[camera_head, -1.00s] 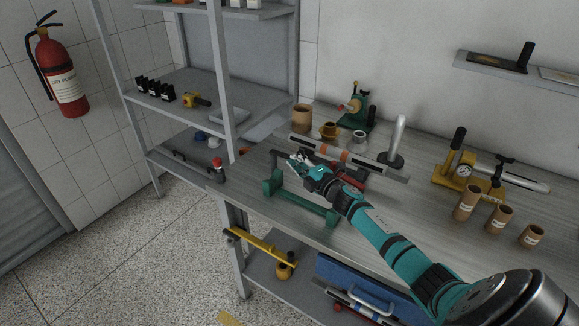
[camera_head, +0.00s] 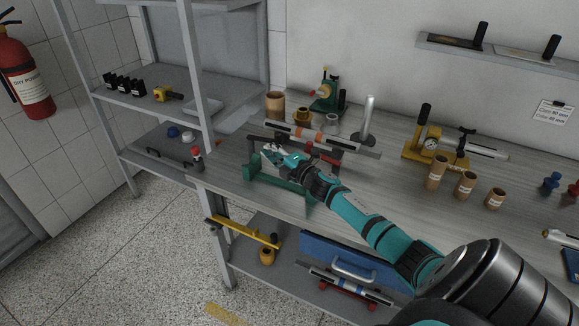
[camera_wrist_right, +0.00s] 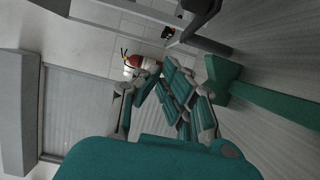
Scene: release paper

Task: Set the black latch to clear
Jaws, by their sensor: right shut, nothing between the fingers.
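My right gripper (camera_head: 268,152) is shut and empty. A dark bracket (camera_head: 251,143) shows just behind the gripper, by the left end of the roller. I cannot single out the black latch with certainty; the gripper and arm cover part of this area. My left gripper is not in view.
A grey shelf rack (camera_head: 150,103) stands left. A fire extinguisher (camera_head: 24,78) hangs at far left.

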